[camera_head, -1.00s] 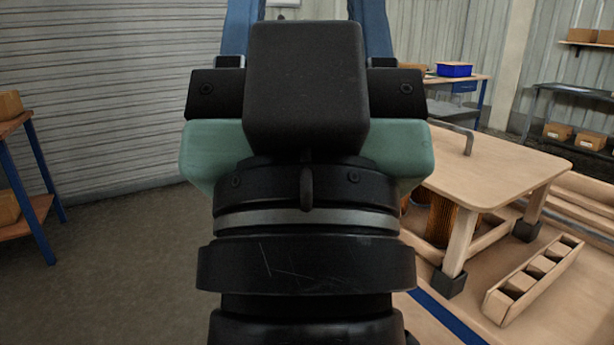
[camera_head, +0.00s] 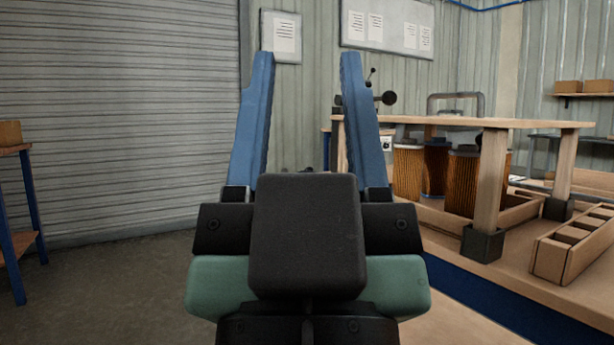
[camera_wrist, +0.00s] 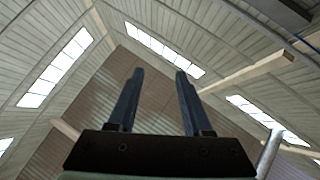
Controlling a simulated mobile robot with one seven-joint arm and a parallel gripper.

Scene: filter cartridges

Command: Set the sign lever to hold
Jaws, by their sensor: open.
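My gripper (camera_head: 307,62) is open and empty in the head view, its two blue fingers pointing up and away. In the wrist view the open fingers (camera_wrist: 160,76) point at the roof, with nothing between them. A dark lever-like part with a black ball knob (camera_head: 388,98) and a smaller knob above it shows just right of my right finger, by the left end of the raised wooden platform. It is apart from my gripper in the picture, and its lower part is hidden behind the finger and platform. I cannot read any sign or setting on it.
The raised wooden platform (camera_head: 460,123) stands on legs at the right, with orange pleated filter cartridges (camera_head: 407,172) beneath it. A compartmented wooden tray (camera_head: 572,243) lies on the bench at right. A shelf unit (camera_head: 14,150) stands at far left. The floor before the shutter is clear.

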